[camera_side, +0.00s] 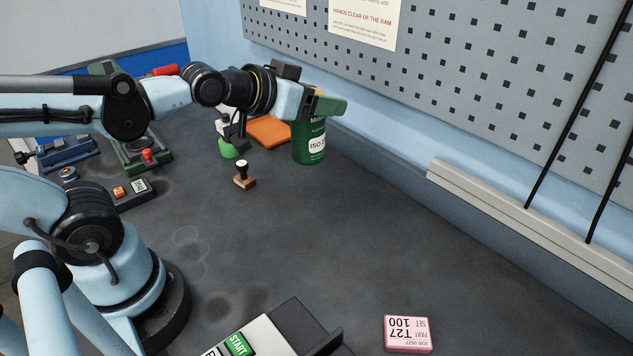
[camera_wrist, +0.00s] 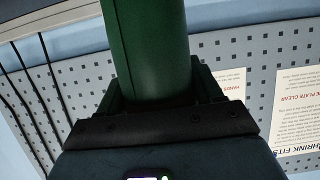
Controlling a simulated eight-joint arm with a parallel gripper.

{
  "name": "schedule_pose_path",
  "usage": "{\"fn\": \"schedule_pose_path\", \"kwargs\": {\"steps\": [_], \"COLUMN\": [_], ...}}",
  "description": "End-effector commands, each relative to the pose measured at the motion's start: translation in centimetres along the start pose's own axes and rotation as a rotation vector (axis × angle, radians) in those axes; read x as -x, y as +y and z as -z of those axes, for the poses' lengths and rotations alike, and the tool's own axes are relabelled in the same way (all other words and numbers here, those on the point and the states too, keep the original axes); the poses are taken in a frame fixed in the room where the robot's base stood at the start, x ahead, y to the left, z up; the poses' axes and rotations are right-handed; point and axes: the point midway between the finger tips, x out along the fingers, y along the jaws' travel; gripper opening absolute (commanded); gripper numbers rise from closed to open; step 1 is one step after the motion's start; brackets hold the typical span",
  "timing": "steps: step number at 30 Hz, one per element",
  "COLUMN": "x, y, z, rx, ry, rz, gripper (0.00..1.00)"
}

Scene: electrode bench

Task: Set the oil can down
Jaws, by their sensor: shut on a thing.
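The oil can (camera_side: 309,143) is a dark green cylinder with a white "ISO" label, upright near the back wall in the side view. My gripper (camera_side: 322,104), with green fingers, is at its upper part and hides its top. In the wrist view the can's green body (camera_wrist: 150,45) runs between the two dark jaws of my gripper (camera_wrist: 155,92), which is shut on it. The can's base is at or just above the dark bench top (camera_side: 330,250); I cannot tell whether it touches.
An orange pad (camera_side: 269,131) lies just left of the can. A wooden-based stamp (camera_side: 244,175) and a green round thing (camera_side: 228,149) stand nearby. A pink block (camera_side: 407,334) and a panel with a green START label (camera_side: 239,343) are in front. The middle bench is clear.

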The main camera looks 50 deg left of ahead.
Motion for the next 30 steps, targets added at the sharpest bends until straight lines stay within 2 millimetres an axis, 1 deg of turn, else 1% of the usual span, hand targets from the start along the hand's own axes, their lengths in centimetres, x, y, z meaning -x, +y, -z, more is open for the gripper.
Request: {"fn": "schedule_pose_path", "kwargs": {"steps": [8,14,19,23,30], "x": [-0.3,-0.1,0.5,1.5,4.5], "y": [-1.7,-3.7,-5.9,-8.2,-12.8], "z": [-3.0,-5.3,-7.3,-8.9,-11.0], "rx": [0.035,0.082,0.136,0.196,0.337], "ry": [0.002,0.001,-0.001,-0.001,0.003], "rz": [0.094,0.209,0.342,0.492,0.830], "gripper": [0.17,0.17,0.17,0.17,0.17]}}
